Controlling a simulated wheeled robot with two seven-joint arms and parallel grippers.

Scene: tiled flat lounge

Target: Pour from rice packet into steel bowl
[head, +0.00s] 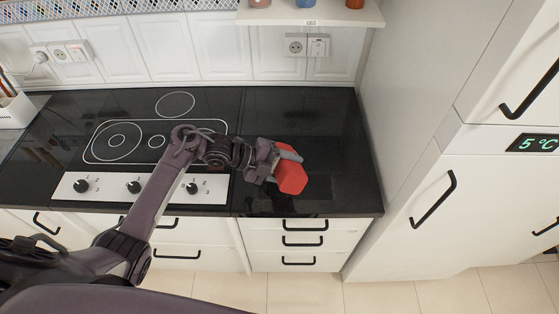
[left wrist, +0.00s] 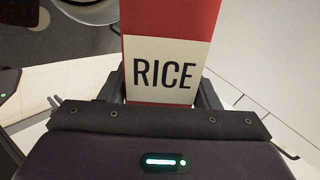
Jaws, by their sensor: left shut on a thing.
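The rice packet is red with a cream band lettered RICE (left wrist: 165,72). My left gripper (head: 276,163) is shut on it, with a finger on either side of the packet in the left wrist view. In the head view the red packet (head: 291,179) is over the right part of the black counter and looks tilted. A curved, shiny grey rim at the top left of the left wrist view looks like the steel bowl (left wrist: 92,12); most of it is cut off. I cannot make the bowl out clearly in the head view. My right gripper is not in view.
The black counter (head: 335,135) is clear to the right of the packet. A hob with knobs (head: 134,187) lies to the left. A shelf with small jars (head: 310,14) hangs above. A tall white fridge (head: 440,190) stands at the right.

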